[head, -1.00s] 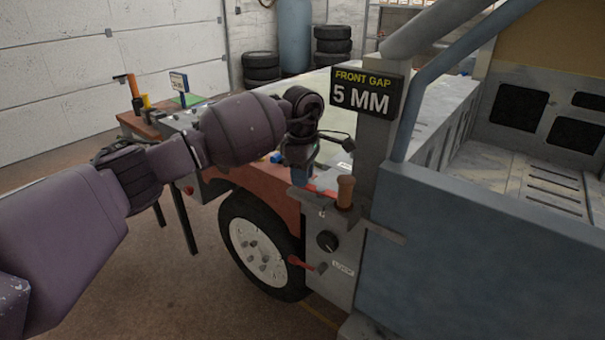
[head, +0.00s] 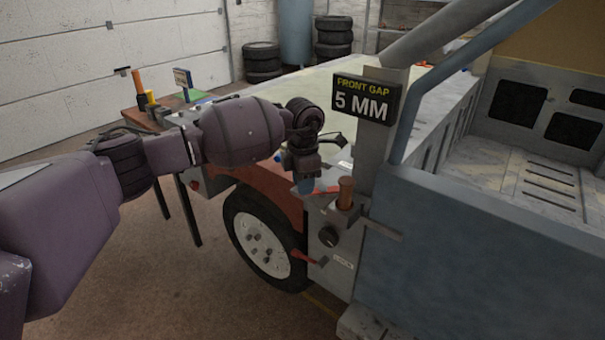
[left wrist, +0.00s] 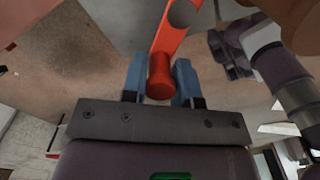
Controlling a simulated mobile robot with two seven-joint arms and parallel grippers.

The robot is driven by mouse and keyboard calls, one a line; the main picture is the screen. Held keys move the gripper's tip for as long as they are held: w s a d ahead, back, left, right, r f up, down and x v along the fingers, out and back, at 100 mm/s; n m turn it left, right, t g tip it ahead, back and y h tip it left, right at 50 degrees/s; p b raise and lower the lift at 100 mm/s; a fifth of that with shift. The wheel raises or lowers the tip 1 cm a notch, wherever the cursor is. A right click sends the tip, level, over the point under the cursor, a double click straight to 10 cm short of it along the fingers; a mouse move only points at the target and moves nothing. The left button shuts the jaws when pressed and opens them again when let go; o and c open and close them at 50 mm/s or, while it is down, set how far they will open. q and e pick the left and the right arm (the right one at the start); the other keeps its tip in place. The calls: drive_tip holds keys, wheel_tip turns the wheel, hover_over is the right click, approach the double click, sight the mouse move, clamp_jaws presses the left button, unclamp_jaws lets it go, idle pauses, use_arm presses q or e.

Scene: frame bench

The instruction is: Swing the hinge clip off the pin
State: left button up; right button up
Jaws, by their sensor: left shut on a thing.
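My left gripper (head: 307,186) is low over the front corner of the vehicle, beside an upright brown handle. In the left wrist view its two blue fingers (left wrist: 160,82) are closed around the rounded end of an orange-red bar, which I take for the hinge clip (left wrist: 168,48). A grey round face (left wrist: 184,14), possibly the pin, shows at the bar's far end; I cannot tell how the two fit. In the head view a bit of red (head: 326,189) shows just right of the fingers. A purple arm end (left wrist: 230,52) at the right may be my right gripper; its jaws are unclear.
The brown handle (head: 345,193) stands close right of my gripper, above a panel with a black knob (head: 328,237) and a red lever (head: 304,257). A "FRONT GAP 5 MM" sign (head: 366,98) is above. A tool table (head: 157,122) stands left; the floor is open.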

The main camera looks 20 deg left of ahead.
use_arm(q)
drive_tip(key=n, duration=0.2)
drive_tip(key=s+d+n+p, duration=0.1)
drive_tip(key=n, duration=0.1)
drive_tip(key=s+d+n+p, duration=0.1)
drive_tip(key=n, duration=0.1)
drive_tip(key=shift+n, duration=0.3)
use_arm(e)
drive_tip(key=r, duration=0.3)
drive_tip(key=shift+w+r, duration=0.2)
drive_tip(key=shift+w, duration=0.05)
drive_tip(key=shift+w+a+r, duration=0.1)
use_arm(q)
drive_tip(key=o, duration=0.9)
use_arm(e)
drive_tip(key=shift+w+r, duration=0.35)
drive_tip(key=shift+w, duration=0.1)
drive_tip(key=shift+s+f, duration=0.1)
